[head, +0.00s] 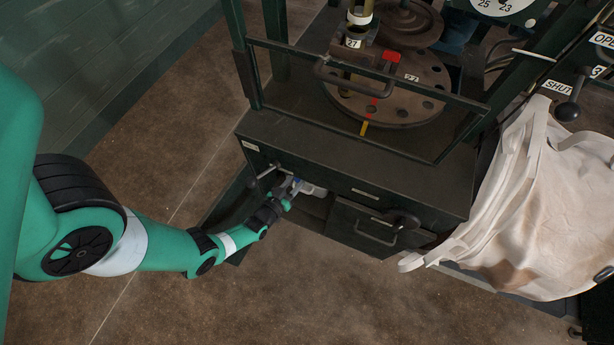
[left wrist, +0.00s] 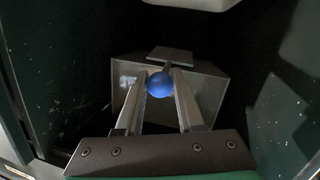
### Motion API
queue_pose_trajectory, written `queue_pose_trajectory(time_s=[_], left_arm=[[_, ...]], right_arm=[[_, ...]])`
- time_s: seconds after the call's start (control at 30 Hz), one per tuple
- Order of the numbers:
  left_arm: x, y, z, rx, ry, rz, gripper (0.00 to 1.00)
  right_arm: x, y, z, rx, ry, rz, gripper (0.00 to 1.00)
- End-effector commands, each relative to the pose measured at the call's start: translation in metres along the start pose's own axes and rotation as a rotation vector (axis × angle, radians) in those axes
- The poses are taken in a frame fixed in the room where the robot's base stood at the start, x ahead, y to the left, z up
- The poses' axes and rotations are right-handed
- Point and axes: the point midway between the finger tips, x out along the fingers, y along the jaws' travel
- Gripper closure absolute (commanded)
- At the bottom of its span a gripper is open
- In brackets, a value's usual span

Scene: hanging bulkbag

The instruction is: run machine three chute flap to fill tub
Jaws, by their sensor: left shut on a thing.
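My left gripper (head: 292,187) reaches into the open bay low in the dark green machine's cabinet (head: 340,160). In the left wrist view my left gripper (left wrist: 160,92) is shut on a blue ball knob (left wrist: 160,84), one finger on each side. The knob sits in front of a grey metal box-shaped part (left wrist: 208,92), which looks like the chute flap; its exact form is partly hidden by the fingers. A pale object (head: 314,189) shows beside the gripper in the bay; I cannot tell whether it is the tub. My right gripper is not in view.
A closed drawer (head: 365,228) with a handle is right of the bay. An open door panel (head: 228,205) stands to its left. A pale bulkbag (head: 530,215) hangs at the right near a black-knobbed lever (head: 568,110) by a SHUT label. The floor at left is clear.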

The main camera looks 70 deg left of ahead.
Motion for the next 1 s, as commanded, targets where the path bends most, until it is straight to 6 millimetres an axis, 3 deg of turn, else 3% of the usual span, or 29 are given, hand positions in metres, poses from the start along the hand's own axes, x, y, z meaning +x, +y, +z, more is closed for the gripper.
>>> queue_pose_trajectory(time_s=[0.03, 0.2, 0.6, 0.63, 0.7, 0.8, 1.0], left_arm=[[-0.003, 0.004, -0.016, -0.006, -0.041, -0.007, 1.0], [-0.001, 0.005, -0.019, -0.03, -0.156, -0.028, 1.0], [0.001, 0.004, -0.014, -0.038, -0.193, -0.034, 1.0], [0.001, 0.004, -0.014, -0.038, -0.193, -0.034, 0.61], [0.001, 0.004, -0.014, -0.038, -0.193, -0.034, 0.49], [0.001, 0.004, -0.014, -0.038, -0.193, -0.034, 0.34], [0.001, 0.004, -0.014, -0.038, -0.194, -0.034, 0.34]], right_arm=[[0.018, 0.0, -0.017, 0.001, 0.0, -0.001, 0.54], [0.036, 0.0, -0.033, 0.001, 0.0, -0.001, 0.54], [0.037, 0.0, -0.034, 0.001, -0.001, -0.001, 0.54], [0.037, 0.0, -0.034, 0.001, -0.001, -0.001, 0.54], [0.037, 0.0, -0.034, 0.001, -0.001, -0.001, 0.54], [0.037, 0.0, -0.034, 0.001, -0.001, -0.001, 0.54], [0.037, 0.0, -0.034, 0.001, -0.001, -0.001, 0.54]])
